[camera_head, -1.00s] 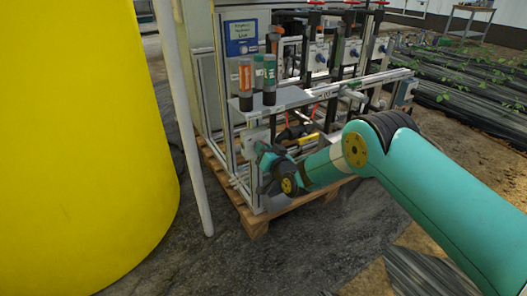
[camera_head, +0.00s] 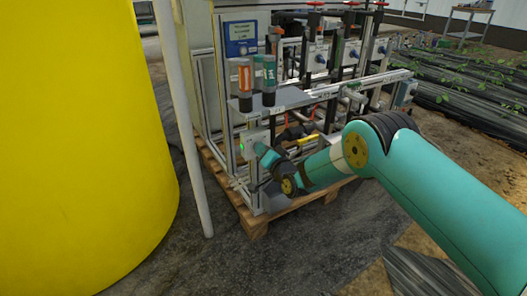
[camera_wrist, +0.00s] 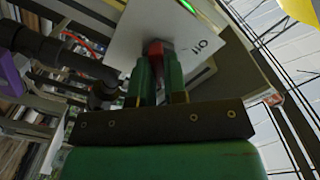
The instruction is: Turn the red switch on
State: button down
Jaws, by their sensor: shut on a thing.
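The red switch (camera_wrist: 155,48) is on a pale grey panel (camera_wrist: 125,40) in the wrist view. A label reading "off" or similar, seen at an angle, stands beside it. A green light (camera_wrist: 186,5) glows at the panel's upper edge. My gripper (camera_wrist: 158,62) has its two green fingers closed around the red switch, one on each side. In the head view, the panel (camera_head: 252,143) is a small box on the skid's near post, with a green light on it. The switch itself is hidden there behind my wrist, and my gripper's fingertips cannot be made out.
A white pipe (camera_head: 185,130) and a large yellow tank (camera_head: 80,150) stand to the left. Skid framing and black pipes surround the panel. Floor in front is open.

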jog(key=c, duration=1.2)
grip_release()
jog(key=shift+o, duration=0.2)
jog(key=b+v, duration=1.4)
jog(key=v, duration=0.3)
jog(key=shift+d, duration=0.2)
jog(key=shift+s, duration=0.15)
